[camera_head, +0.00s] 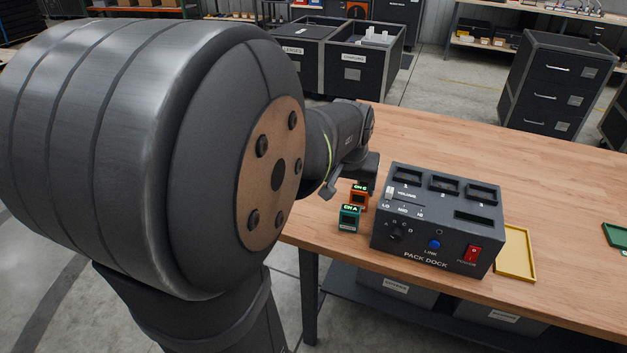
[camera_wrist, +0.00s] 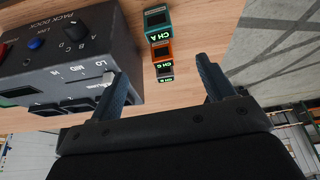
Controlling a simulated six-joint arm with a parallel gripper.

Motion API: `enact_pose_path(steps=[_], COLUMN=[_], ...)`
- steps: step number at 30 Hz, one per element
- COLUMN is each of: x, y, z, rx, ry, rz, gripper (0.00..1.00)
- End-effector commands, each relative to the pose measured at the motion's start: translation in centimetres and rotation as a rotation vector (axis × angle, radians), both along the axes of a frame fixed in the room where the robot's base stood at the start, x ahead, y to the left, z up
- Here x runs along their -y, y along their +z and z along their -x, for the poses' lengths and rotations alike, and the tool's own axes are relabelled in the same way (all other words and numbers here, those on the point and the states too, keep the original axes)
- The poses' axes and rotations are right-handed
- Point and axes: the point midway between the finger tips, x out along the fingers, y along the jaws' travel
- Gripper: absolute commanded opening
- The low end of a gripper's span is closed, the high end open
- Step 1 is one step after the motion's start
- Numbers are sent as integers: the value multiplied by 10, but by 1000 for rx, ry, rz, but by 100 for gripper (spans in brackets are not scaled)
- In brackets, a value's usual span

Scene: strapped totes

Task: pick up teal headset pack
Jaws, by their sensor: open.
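The teal headset pack (camera_head: 349,219), labelled CH A, stands on the wooden table just left of the pack dock. It also shows at the top of the wrist view (camera_wrist: 158,20), nearest the table's front edge. An orange pack (camera_head: 359,197), labelled CH C, stands behind it, and the wrist view shows it too (camera_wrist: 162,52). A third, darker pack (camera_wrist: 165,71) is beyond the orange one, its label hard to read. My gripper (camera_wrist: 161,67) is open and empty, its fingers apart on either side of the line of packs. The head view mostly hides the fingers.
The pack dock (camera_head: 435,222), with slots, a slider, a knob and a red switch, stands close beside the packs. A yellow tray (camera_head: 530,277) lies right of it, and a green tray (camera_head: 610,241) sits at the far right. The table behind the dock is clear.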

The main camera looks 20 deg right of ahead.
Motion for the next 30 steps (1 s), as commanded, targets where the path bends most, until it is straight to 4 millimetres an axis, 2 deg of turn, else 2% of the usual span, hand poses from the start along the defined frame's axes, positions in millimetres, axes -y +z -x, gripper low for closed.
enact_pose_path(steps=[5,18,22,30], x=[3,22,26,30], y=[-25,-98,-112,-125], z=[-3,-27,-32,-36], rx=[-2,-2,-1,-1], ry=[5,4,4,4], rz=[-2,-2,-2,-1], gripper=[75,75,75,75])
